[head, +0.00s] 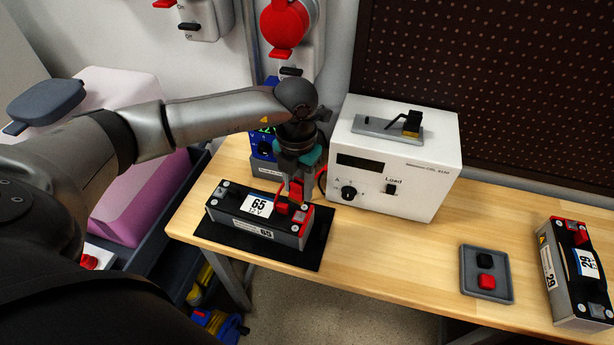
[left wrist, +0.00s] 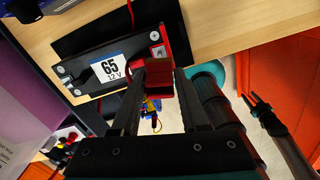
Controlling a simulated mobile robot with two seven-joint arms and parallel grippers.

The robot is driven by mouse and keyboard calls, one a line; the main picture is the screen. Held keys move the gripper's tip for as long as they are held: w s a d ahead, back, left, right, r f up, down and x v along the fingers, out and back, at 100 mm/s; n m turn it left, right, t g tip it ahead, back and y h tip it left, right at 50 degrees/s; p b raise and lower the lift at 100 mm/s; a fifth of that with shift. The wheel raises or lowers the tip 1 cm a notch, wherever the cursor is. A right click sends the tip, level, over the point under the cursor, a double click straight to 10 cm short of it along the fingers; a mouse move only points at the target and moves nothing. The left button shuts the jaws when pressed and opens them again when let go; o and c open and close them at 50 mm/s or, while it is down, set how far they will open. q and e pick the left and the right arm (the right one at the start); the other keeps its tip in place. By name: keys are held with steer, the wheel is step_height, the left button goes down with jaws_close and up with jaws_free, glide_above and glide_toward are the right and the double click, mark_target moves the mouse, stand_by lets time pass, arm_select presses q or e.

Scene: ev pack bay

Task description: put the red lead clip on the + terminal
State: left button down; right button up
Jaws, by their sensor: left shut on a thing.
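My left gripper (head: 295,188) is over the right end of the battery marked 65 (head: 235,205). It is shut on the red lead clip (left wrist: 160,78), which shows between the fingertips in the left wrist view. The clip overlaps the battery's red end in view. I cannot tell whether it touches a terminal, and the fingers hide part of that end.
The battery lies on a black mat (head: 318,239). Behind stands a white load unit (head: 385,180); a blue meter (head: 260,146) is behind my gripper. To the right are a grey tray (head: 470,292) with black and red caps and a battery marked 29 (head: 570,270). The table's middle is clear.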

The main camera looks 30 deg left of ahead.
mark_target(300, 213)
arm_select(q)
steer(key=shift+w+f+b, duration=0.1)
steer(key=shift+f+b, duration=0.45)
steer(key=shift+f, duration=0.25)
step_height(300, 213, down, 4)
steer(key=b, duration=0.3)
steer(key=shift+f, duration=0.1)
steer(key=shift+f+b, duration=0.2)
steer(key=shift+b, duration=0.15)
